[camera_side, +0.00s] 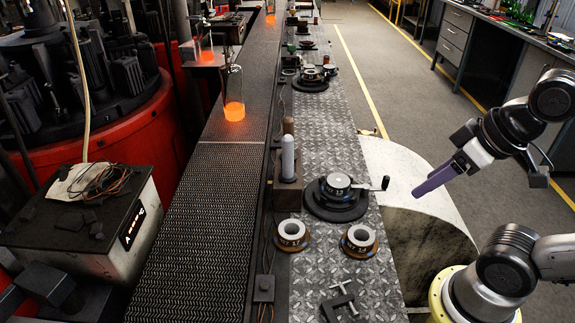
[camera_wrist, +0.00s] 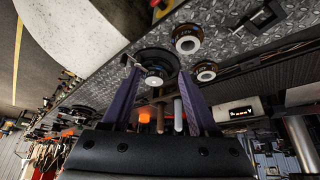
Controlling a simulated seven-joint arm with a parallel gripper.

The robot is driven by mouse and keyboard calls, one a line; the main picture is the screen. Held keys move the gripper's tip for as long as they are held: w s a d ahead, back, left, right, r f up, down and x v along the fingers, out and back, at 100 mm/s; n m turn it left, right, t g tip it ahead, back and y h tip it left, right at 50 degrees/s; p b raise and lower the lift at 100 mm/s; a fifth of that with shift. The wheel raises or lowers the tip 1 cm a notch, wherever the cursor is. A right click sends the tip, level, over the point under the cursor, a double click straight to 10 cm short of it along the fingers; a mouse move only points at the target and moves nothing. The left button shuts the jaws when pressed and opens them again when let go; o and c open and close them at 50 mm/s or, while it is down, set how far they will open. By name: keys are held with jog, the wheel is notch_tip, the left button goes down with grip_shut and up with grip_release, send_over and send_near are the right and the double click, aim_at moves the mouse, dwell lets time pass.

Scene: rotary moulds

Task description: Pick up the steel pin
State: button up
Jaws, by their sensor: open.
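The steel pin (camera_side: 288,158) is a light grey upright cylinder with a rounded top. It stands in a brown block (camera_side: 287,192) on the metal bench, left of the round black turntable. In the wrist view a grey pin (camera_wrist: 178,114) shows between the fingers, beyond them; its lower part is hard to make out. My gripper (camera_side: 416,192) has purple fingers and hangs in the air right of the bench, well apart from the pin. In the wrist view my gripper (camera_wrist: 160,72) is open, with nothing between its fingertips.
A black turntable with a crank (camera_side: 338,200) stands between the pin and my gripper. Two ring-shaped moulds (camera_side: 292,233) (camera_side: 358,239) and a black clamp (camera_side: 340,303) lie nearer. A darker brown cylinder (camera_side: 288,126) stands behind the pin. A glowing glass bottle (camera_side: 234,108) is on the conveyor.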

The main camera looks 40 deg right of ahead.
jog(key=shift+o, duration=0.5)
